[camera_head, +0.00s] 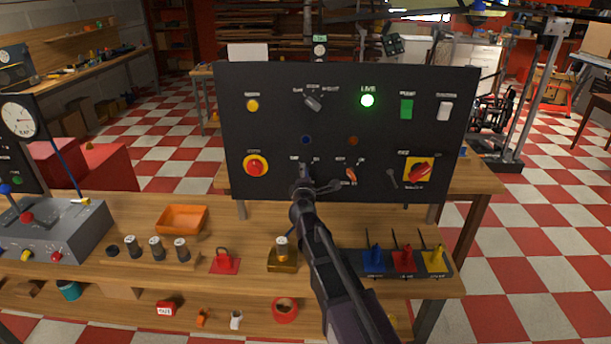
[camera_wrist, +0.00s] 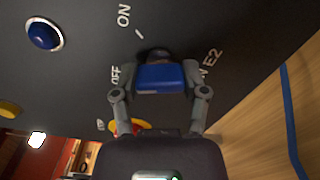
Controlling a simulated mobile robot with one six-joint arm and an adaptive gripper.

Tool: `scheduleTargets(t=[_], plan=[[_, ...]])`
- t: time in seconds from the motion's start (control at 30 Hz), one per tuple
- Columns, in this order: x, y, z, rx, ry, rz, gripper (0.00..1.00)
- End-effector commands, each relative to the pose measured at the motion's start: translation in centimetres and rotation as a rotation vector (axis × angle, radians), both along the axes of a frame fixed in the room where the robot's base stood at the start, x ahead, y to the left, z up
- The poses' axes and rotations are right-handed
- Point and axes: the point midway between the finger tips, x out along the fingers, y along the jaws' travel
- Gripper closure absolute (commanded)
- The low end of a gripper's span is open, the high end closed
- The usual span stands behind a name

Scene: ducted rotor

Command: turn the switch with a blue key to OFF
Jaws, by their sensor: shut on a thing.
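The switch with the blue key (camera_wrist: 160,76) is on a black upright panel (camera_head: 330,120). In the wrist view, the key's blue grip lies crosswise between my fingertips. The white label OFF is left of it, ON is at the upper left with a white tick below it, and a label ending in E2 is at the right. I cannot tell which mark the key points to. My gripper (camera_wrist: 160,88) is shut on the blue key. In the head view my gripper (camera_head: 311,185) is at the panel's lower middle and hides most of this switch.
The panel also has a blue round lamp or button (camera_head: 306,140), a lit green LIVE lamp (camera_head: 367,100), an orange-handled switch (camera_head: 351,176) close right of my gripper, and red-on-yellow knobs (camera_head: 256,167). A padlock (camera_head: 224,262) and colored levers (camera_head: 404,259) are on the bench in front.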

Motion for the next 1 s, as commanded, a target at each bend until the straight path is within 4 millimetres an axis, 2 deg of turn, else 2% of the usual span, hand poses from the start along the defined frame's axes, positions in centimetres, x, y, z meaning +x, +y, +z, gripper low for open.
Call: scheduleTargets(t=[0.2, 0.43, 1.0], plan=[[0.21, 0.04, 0.06, -0.187, -0.001, -0.001, 0.91], [0.22, 0.05, 0.07, -0.320, -0.001, -0.001, 0.91], [0.23, 0.07, 0.07, -0.384, -0.001, 0.000, 0.90]])
